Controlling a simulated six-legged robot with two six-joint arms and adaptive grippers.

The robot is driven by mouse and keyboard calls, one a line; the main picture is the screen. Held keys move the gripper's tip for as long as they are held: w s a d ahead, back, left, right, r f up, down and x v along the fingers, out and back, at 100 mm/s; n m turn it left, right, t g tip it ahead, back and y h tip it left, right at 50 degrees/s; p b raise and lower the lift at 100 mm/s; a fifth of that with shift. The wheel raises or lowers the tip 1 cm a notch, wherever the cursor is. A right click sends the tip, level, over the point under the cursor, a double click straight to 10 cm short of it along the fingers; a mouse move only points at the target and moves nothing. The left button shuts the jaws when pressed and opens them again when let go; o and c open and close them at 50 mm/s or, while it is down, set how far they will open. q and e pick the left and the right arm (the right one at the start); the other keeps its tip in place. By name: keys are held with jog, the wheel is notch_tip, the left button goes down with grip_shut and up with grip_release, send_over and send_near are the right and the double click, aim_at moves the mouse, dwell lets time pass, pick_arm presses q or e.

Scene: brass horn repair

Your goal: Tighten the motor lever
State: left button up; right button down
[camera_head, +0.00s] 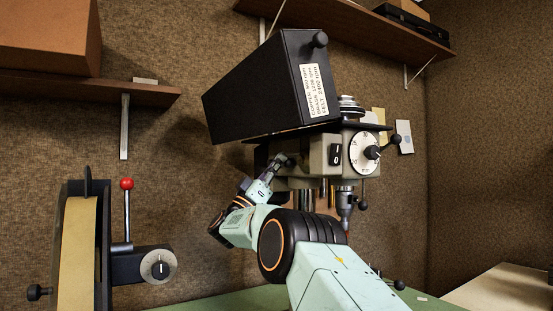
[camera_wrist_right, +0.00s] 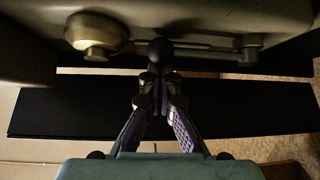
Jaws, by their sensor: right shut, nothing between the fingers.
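The drill press (camera_head: 318,160) has a grey head under a large black belt cover (camera_head: 260,85) with a speed label. My right arm reaches to the left side of the press head. My right gripper (camera_head: 283,165) is there, below the belt cover and partly hidden. In the right wrist view, a lever with a black ball knob (camera_wrist_right: 160,54) and a thin metal rod lies along the underside of the grey housing. My right gripper (camera_wrist_right: 160,80) is shut and empty, its fingertips right at the knob. I cannot tell whether they touch it. My left gripper is out of view.
A belt sander (camera_head: 80,245) with a red-knobbed lever (camera_head: 127,185) stands at the left. A wooden shelf (camera_head: 130,90) holds a box (camera_head: 50,38) at upper left. Another shelf (camera_head: 370,30) runs above the press. The green bench (camera_head: 235,300) shows below.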

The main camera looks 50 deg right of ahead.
jog(key=shift+w+d+f, duration=0.1)
jog(key=shift+w+f, duration=0.1)
jog(key=shift+f, duration=0.6)
jog(key=shift+w+d+f, duration=0.1)
jog(key=shift+w+f, duration=0.05)
jog(key=shift+f, duration=0.65)
jog(key=shift+w+f, duration=0.2)
jog(key=shift+f, duration=0.85)
